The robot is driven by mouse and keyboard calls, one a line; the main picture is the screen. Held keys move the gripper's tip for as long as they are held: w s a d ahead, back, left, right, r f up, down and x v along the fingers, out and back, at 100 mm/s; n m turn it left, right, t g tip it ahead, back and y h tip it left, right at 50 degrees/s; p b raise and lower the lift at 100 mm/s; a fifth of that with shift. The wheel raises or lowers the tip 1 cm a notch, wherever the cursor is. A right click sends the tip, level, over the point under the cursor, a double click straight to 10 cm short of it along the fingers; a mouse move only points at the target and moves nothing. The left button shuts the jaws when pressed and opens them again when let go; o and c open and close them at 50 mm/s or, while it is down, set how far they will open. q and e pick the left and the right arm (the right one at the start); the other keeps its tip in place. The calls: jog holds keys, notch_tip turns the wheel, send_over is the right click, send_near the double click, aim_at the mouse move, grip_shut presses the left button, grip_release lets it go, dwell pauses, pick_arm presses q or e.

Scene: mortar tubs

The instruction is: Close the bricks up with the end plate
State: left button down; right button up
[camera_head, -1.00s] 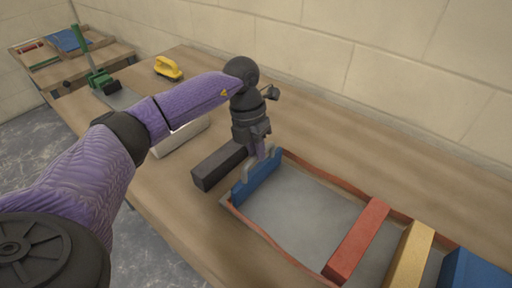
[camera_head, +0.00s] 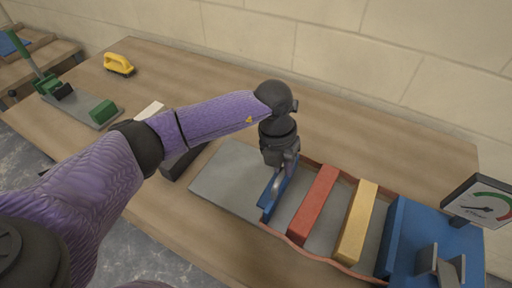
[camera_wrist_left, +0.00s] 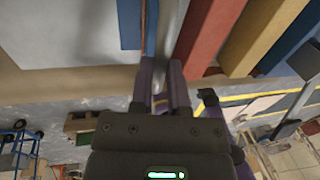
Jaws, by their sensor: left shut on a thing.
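The blue end plate (camera_head: 268,204) stands upright across the grey tray (camera_head: 225,180). My left gripper (camera_head: 281,172) is shut on the plate's upper edge from above. In the left wrist view the gripper's fingers (camera_wrist_left: 163,98) reach the narrow blue plate (camera_wrist_left: 150,35). To the plate's right lie a red brick (camera_head: 314,205) and a yellow brick (camera_head: 357,222), both crosswise, with gaps between them. They also show in the left wrist view, as a red bar (camera_wrist_left: 205,35) and a yellow bar (camera_wrist_left: 260,40). A strip of bare tray separates plate and red brick.
A blue block (camera_head: 393,235) and a fixture with a dial gauge (camera_head: 489,206) stand at the tray's right end. A dark bar (camera_head: 183,160) lies left of the tray.

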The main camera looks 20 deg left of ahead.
pick_arm(q)
jog(key=d, duration=0.3)
jog(key=shift+s+d, duration=0.1)
jog(key=c, duration=0.6)
grip_release()
jog(key=r, duration=0.3)
jog(key=a+r+p, duration=0.1)
jog(key=r, duration=0.2)
jog(key=a+r+p, duration=0.1)
jog(key=r, duration=0.2)
jog(key=shift+r, duration=0.35)
